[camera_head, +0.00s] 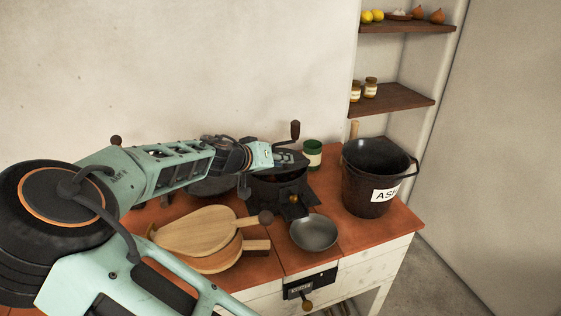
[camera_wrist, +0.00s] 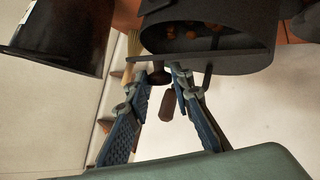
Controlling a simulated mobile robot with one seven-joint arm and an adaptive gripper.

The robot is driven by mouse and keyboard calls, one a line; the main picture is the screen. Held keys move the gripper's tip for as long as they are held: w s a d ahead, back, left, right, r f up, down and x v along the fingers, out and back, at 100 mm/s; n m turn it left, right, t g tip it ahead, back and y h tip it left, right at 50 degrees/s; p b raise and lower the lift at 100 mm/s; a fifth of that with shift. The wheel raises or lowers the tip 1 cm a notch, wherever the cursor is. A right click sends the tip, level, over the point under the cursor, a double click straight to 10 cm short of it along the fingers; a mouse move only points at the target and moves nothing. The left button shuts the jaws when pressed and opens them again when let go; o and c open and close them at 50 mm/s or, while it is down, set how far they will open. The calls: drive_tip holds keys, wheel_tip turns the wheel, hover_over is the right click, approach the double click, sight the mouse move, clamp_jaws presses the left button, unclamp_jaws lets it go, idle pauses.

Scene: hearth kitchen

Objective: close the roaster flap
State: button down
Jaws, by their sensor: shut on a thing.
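The roaster is a black drum; its body shows under my gripper in the head view (camera_head: 262,190) and at the top of the wrist view (camera_wrist: 255,62). Its mouth is open, with brown pieces inside. The flap (camera_wrist: 225,56) is a thin dark plate, seen nearly edge-on and standing away from the mouth. My gripper (camera_wrist: 155,82) has its fingers on either side of the flap's dark brown knob (camera_wrist: 159,76) and is shut on it. In the head view, my gripper (camera_head: 290,160) is above the roaster and hides much of it.
A crank handle (camera_head: 295,130) rises behind my gripper. A black ash bucket (camera_head: 372,185) stands to the right, with a green jar (camera_head: 312,153) behind. In front lie a grey metal bowl (camera_head: 314,233) and wooden paddle boards (camera_head: 195,231). Shelves are at the back right.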

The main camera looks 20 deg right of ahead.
sight(281, 172)
drive_tip(key=shift+s+f+b, duration=0.3)
drive_tip(key=shift+s+f, duration=0.25)
drive_tip(key=shift+f, duration=0.25)
drive_tip(key=shift+s+f+b, duration=0.3)
drive_tip(key=shift+s+f, duration=0.25)
drive_tip(key=shift+f, duration=0.25)
drive_tip(key=shift+d, duration=0.1)
drive_tip(key=c, duration=1.7)
unclamp_jaws()
drive_tip(key=shift+s+a+r, duration=0.1)
drive_tip(key=shift+a+r, duration=0.1)
drive_tip(key=shift+a, duration=0.2)
drive_tip(key=v, duration=1.1)
drive_tip(key=shift+r, duration=0.3)
